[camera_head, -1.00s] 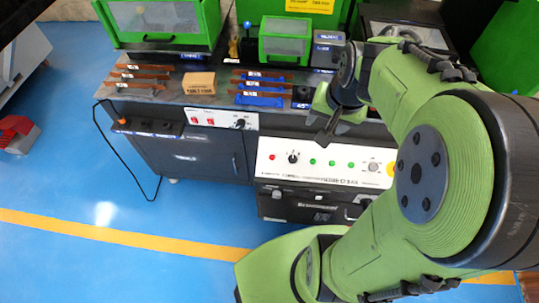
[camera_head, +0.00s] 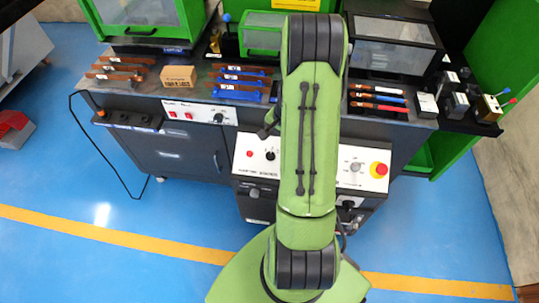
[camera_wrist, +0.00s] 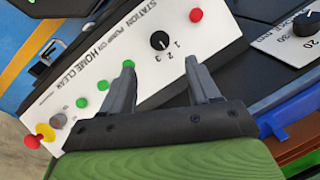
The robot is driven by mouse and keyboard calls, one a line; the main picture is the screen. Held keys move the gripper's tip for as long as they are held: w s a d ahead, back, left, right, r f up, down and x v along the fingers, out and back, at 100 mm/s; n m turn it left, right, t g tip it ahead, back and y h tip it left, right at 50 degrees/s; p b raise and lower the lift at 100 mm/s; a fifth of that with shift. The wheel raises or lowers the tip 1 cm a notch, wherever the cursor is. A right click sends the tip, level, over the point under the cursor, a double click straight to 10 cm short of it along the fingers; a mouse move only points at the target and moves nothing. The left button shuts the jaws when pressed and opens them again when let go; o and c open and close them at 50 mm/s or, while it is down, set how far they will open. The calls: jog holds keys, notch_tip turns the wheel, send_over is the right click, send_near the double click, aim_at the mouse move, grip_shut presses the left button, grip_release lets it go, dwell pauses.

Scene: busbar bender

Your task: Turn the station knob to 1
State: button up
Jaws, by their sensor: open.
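The station knob (camera_wrist: 159,40) is a round black knob on the white control panel (camera_wrist: 139,34), with the numbers 1, 2 and 3 printed beside it. I cannot tell clearly which number its pointer faces. It also shows small in the head view (camera_head: 270,155). My gripper (camera_wrist: 160,65) is open and empty, its two dark fingers apart, with the knob just beyond the gap between the tips in the wrist view. The fingers do not appear to touch the knob. In the head view my arm hides the panel's middle.
A red light (camera_wrist: 196,15) and several green buttons (camera_wrist: 103,85) flank the knob. A red emergency stop (camera_head: 379,169) sits at the panel's right end. A second knob (camera_wrist: 304,25) is on a neighbouring panel. Copper bars (camera_head: 240,80) lie on the bench above.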

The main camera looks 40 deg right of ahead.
aim_at(270, 155)
jog(key=f, duration=0.3)
jog(key=w+f+b, duration=0.1)
jog(key=f, duration=0.2)
jog(key=w+f+b, duration=0.1)
jog(key=f, duration=0.2)
jog(key=shift+a+f, duration=0.2)
jog(key=shift+f, duration=0.1)
jog(key=shift+c, duration=0.2)
jog(key=shift+s, duration=0.1)
jog(key=c, duration=1)
jog(key=shift+n, duration=0.3)
jog(key=n, duration=0.1)
jog(key=n+g, duration=0.1)
jog(key=n, duration=0.1)
jog(key=shift+w+a+g+h, duration=0.15)
jog(key=shift+w+g+h, duration=0.1)
jog(key=shift+g+h, duration=0.05)
jog(key=n+g+h, duration=0.1)
jog(key=n, duration=0.3)
jog(key=shift+w+a, duration=0.1)
jog(key=shift+n+h, duration=0.3)
jog(key=shift+n, duration=0.1)
